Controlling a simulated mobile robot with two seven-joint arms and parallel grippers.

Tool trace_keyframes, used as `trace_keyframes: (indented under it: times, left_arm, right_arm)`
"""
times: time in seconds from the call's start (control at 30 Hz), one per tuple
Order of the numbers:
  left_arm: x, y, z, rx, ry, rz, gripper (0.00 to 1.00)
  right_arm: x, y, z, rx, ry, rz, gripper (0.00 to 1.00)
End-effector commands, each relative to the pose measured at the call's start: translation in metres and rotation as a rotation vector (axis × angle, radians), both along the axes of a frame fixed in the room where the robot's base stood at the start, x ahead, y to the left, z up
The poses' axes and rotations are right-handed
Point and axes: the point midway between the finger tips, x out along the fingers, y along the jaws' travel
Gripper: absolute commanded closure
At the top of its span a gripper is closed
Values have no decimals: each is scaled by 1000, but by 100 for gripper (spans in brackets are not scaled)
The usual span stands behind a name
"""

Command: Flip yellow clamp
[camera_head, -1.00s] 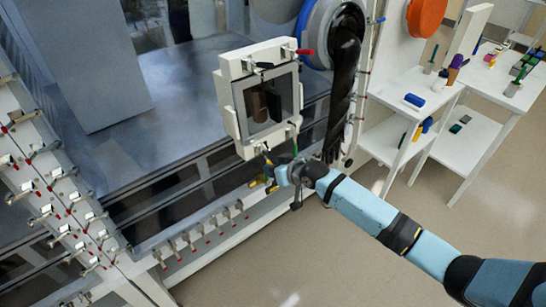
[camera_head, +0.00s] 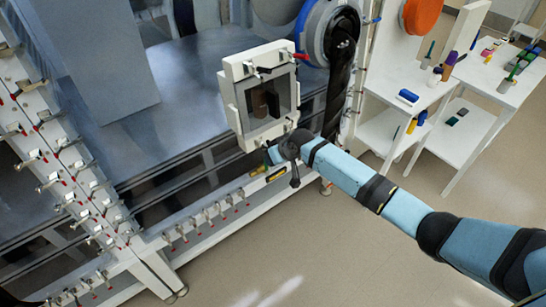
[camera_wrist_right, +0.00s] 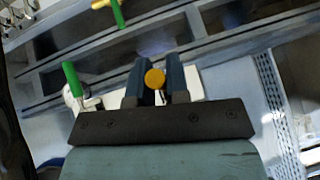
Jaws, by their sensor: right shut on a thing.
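The yellow clamp shows in the right wrist view as a round yellow end (camera_wrist_right: 154,78) between the two dark fingers of my right gripper (camera_wrist_right: 155,84), which are shut on it. The rest of the clamp is hidden behind the fingers. In the head view my right gripper (camera_head: 270,160) is at the lower edge of the white square port frame (camera_head: 229,107), with yellow parts (camera_head: 258,171) beside it. My wrist covers the frame's lower right corner. My left gripper is not in view.
Green handles (camera_wrist_right: 72,79) show near the gripper in the wrist view. A red-tipped clamp (camera_head: 301,56) and a black-handled clamp (camera_head: 262,69) sit on the frame's top. A clamp-lined rail (camera_head: 200,228) runs below. White shelves (camera_head: 440,92) with small objects stand right; the floor is clear.

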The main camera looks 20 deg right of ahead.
Motion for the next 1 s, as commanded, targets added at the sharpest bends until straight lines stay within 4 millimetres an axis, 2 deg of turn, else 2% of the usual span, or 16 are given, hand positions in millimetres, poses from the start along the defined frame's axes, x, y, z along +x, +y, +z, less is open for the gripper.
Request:
trace_keyframes:
  times: [0.2,0.23,0.3,0.33,0.6,0.73,0.87,1.0]
  left_arm:
    - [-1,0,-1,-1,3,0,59]
    - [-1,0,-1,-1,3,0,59]
    - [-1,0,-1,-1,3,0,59]
    - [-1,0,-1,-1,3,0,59]
    - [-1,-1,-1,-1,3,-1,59]
    - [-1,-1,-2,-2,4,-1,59]
    - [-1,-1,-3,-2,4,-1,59]
    - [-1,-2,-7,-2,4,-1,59]
  right_arm:
    - [0,-1,0,-1,1,-1,100]
    - [0,0,0,-1,1,-1,80]
    - [0,-1,0,0,0,-1,64]
    - [0,0,0,0,0,-1,59]
    - [0,-1,1,0,-1,-1,59]
    - [-5,-5,7,0,-1,-2,59]
    - [-16,-13,25,-1,-4,1,59]
    - [-33,-24,50,-1,-4,0,59]
